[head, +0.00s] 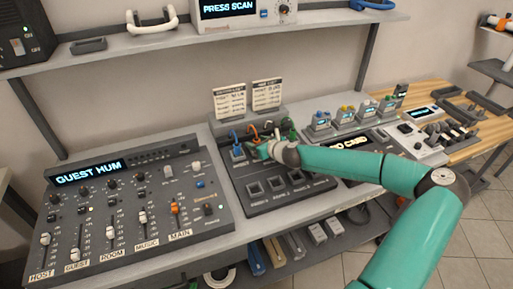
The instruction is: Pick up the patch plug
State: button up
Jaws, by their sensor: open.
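The patch bay (236,183) is a dark panel on the bench with a row of square sockets along its front. A plug with a blue cable (237,152) stands at its back left. An orange cable (254,131) and a dark green plug (290,134) show farther right along the back. My gripper (257,150) is open, low over the back of the panel, just right of the blue-cabled plug. The gripper and wrist partly hide what lies under them. I cannot tell whether the fingers touch a plug.
A mixer (130,210) with faders and a "GUEST HUM" display stands on the left. Two label cards (248,98) stand behind the panel. Small coloured-top boxes (343,116) and a keypad device (415,134) are on the right. A shelf (210,48) runs above.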

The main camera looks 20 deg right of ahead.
jog(key=shift+x, duration=1.35)
jog(key=c, duration=1.1)
jog(key=shift+o, duration=0.2)
jog(key=shift+r, duration=0.15)
